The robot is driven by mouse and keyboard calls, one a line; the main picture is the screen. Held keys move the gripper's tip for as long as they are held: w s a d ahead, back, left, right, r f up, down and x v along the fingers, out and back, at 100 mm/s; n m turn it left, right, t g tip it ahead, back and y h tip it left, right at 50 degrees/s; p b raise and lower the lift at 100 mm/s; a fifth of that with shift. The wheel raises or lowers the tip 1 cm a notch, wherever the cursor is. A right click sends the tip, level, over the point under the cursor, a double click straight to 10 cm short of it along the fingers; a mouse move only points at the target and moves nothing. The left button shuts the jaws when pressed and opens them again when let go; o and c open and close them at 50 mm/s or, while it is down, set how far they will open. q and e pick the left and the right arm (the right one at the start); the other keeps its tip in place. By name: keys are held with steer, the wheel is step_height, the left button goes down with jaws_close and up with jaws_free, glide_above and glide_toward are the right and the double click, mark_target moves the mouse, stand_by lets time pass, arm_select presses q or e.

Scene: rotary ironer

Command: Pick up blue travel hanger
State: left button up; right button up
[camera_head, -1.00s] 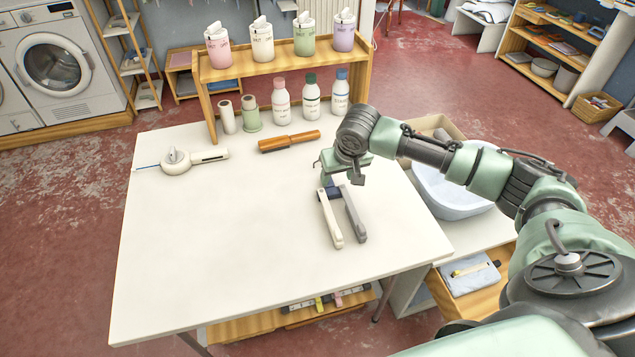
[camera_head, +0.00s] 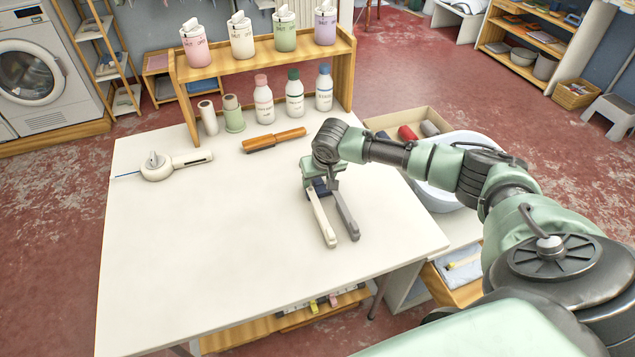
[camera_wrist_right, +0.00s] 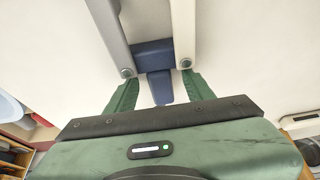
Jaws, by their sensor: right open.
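The travel hanger lies folded on the white table, with a dark blue hub (camera_head: 318,188), a cream arm (camera_head: 322,222) and a grey arm (camera_head: 346,217) pointing toward the front. In the right wrist view the blue hub (camera_wrist_right: 153,52) joins both arms, and a blue tab points toward my gripper. My right gripper (camera_head: 322,178) is low over the hub end. In the wrist view my right gripper (camera_wrist_right: 160,84) is open, with its green fingers on either side of the blue tab. Contact with the hanger cannot be told. My left gripper is out of view.
An orange-brown brush (camera_head: 273,140) lies behind the hanger. A small white appliance (camera_head: 158,166) lies at the table's back left. Bottles (camera_head: 295,94) stand under a wooden shelf (camera_head: 262,62). A white basin (camera_head: 440,195) sits right of the table. The table's front left is clear.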

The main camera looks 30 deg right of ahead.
jaws_close()
steer(key=shift+r, duration=0.1)
